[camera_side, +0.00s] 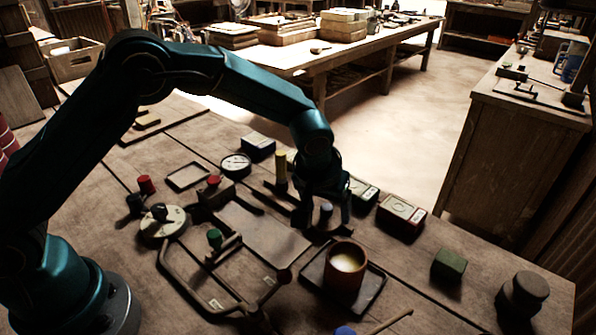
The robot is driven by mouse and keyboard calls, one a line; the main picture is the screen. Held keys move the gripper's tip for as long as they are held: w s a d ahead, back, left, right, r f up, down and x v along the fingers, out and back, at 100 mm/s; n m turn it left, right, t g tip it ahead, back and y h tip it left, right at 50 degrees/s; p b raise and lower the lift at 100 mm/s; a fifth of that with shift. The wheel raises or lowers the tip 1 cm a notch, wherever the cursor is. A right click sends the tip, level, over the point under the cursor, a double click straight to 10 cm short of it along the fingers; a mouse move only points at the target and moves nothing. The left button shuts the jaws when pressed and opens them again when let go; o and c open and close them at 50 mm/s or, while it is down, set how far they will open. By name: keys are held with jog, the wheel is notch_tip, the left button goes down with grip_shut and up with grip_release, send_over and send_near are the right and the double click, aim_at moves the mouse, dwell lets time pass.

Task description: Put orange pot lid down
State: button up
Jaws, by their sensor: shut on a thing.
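The orange pot (334,284) stands upright on a dark square tray (374,287), its top open and pale cream contents showing. My gripper (325,211) is just behind the pot in the picture, pointing down. A grey-blue knob (326,209) sits between its two fingers, with a dark shape beneath it; this looks like the pot lid, held by the knob. The lid's outline is dark and hard to make out. I cannot tell whether its underside touches the table.
A green block (449,264) and a dark round knob-shaped piece (524,291) stand to the right. Boxed meters (401,213) lie behind. A metal frame with a green knob (215,238) and a white dial (163,222) are left. The table between pot and green block is mostly clear.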

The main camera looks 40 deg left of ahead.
jog(key=o, duration=1.2)
jog(key=shift+f, duration=0.1)
jog(key=shift+o, duration=0.2)
jog(key=v, duration=1.1)
jog(key=s+a+r+m, duration=0.1)
jog(key=s+a+r, duration=0.55)
jog(key=s, duration=0.25)
jog(key=s+a+f+m+t+h, duration=0.1)
jog(key=s+a+f+m, duration=0.1)
jog(key=s, duration=0.8)
jog(key=shift+s+a+f, duration=0.2)
jog(key=shift+s+a, duration=0.1)
jog(key=shift+a, duration=0.5)
